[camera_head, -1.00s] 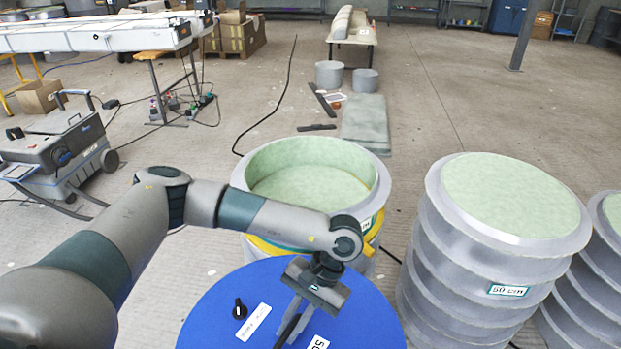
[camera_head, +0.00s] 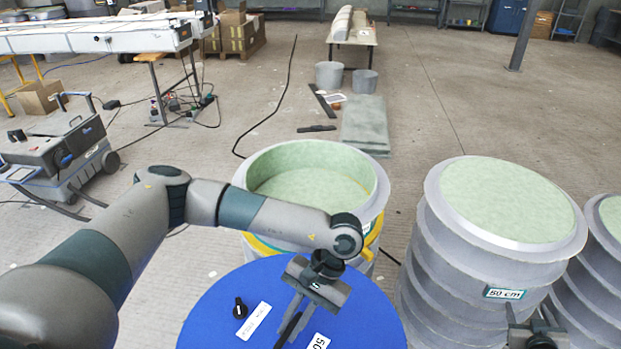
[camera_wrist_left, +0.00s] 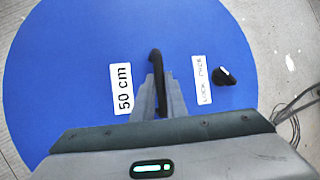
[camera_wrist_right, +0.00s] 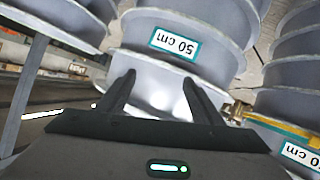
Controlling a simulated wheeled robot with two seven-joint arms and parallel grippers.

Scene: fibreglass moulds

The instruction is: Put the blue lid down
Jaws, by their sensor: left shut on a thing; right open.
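The round blue lid (camera_head: 220,305) is at the bottom middle of the head view, level-looking, with a black knob and white labels. It also fills much of the left wrist view (camera_wrist_left: 60,65). My left gripper (camera_head: 292,326) is shut on the lid's dark handle (camera_wrist_left: 156,62), near the lid's middle. What lies under the lid is hidden, so I cannot tell whether it touches anything. My right gripper (camera_wrist_right: 157,82) is open and empty, facing the grey side of a ribbed mould (camera_wrist_right: 165,85) with a "50 cm" label. It shows partly at the head view's bottom right (camera_head: 537,328).
An open round mould (camera_head: 310,165) with a pale green inside stands just beyond the lid. The ribbed "50 cm" mould (camera_head: 465,265) with a green top stands to the right, another (camera_head: 600,270) beyond it. A grey wheeled machine (camera_head: 60,160) stands at left.

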